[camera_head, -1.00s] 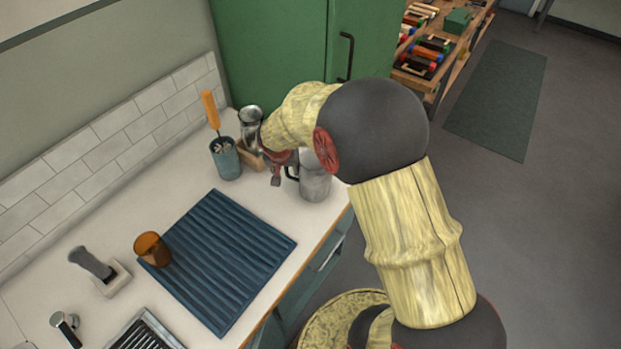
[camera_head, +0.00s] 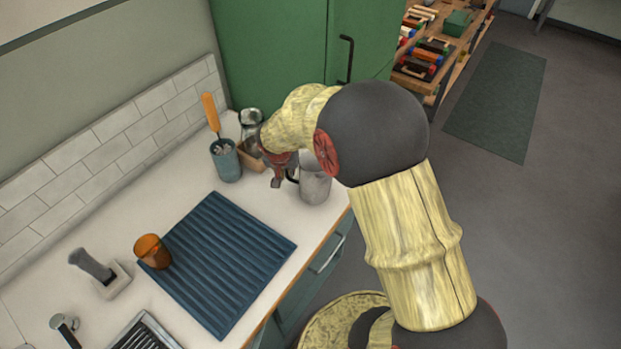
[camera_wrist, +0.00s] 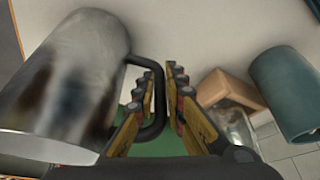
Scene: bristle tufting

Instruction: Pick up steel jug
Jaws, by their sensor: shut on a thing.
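The steel jug (camera_head: 315,184) stands on the white counter near its right edge, partly hidden behind my arm in the head view. In the wrist view the jug (camera_wrist: 75,80) fills the left side, with its dark handle (camera_wrist: 158,95) between my gripper's fingers. My gripper (camera_wrist: 163,100) is shut on that handle, one finger on each side of it. In the head view my gripper (camera_head: 277,178) shows at the jug's left side, at the handle.
Left of my gripper stand a teal cup (camera_head: 226,160) holding an orange-handled tool and a glass jar (camera_head: 250,125) by a wooden block. A blue ribbed mat (camera_head: 222,262) with an amber cup (camera_head: 152,251) lies nearer. The green cabinet (camera_head: 270,50) rises behind.

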